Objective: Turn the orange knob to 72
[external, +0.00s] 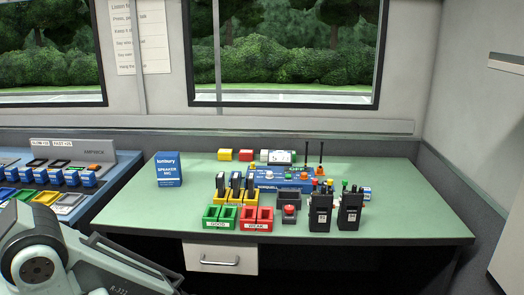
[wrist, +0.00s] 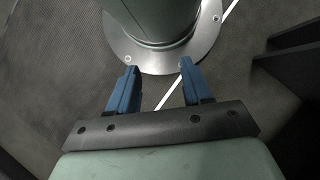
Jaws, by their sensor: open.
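In the external view my arm fills the lower left corner and the gripper is not visible.
The black radios (external: 320,212) stand upright at the front right of the green desk (external: 420,215). A console (external: 70,150) stands left. The desk's right side is clear.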

